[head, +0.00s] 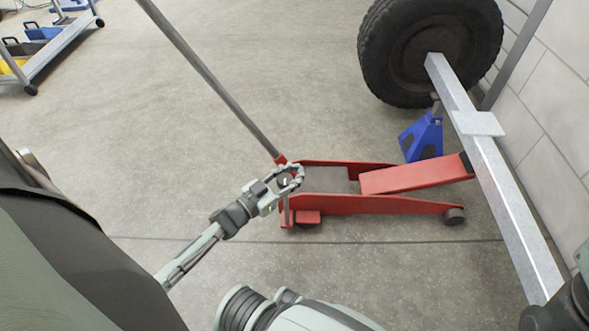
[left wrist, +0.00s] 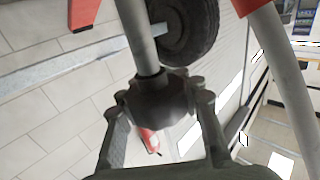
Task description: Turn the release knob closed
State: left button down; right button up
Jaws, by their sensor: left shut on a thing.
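The release knob (left wrist: 160,98) is a dark, rounded knob on a grey rod (left wrist: 138,38) in the left wrist view. My left gripper (left wrist: 160,106) has a finger on each side of it and is shut on it. In the head view my left gripper (head: 292,180) is at the rear end of the red floor jack (head: 370,205), beside the foot of its handle. The knob is mostly hidden by the fingers there. I cannot read the knob's turn angle. My right gripper is not in view.
The long grey jack handle (head: 210,78) slants up to the left from the jack. A metal beam (head: 500,190), a blue jack stand (head: 422,138) and a wheel (head: 430,50) stand at the right. A cart (head: 55,50) is at the far left. The floor between is clear.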

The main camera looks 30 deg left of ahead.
pick_arm(q)
jog(key=c, duration=1)
grip_release()
jog(key=v, duration=1.2)
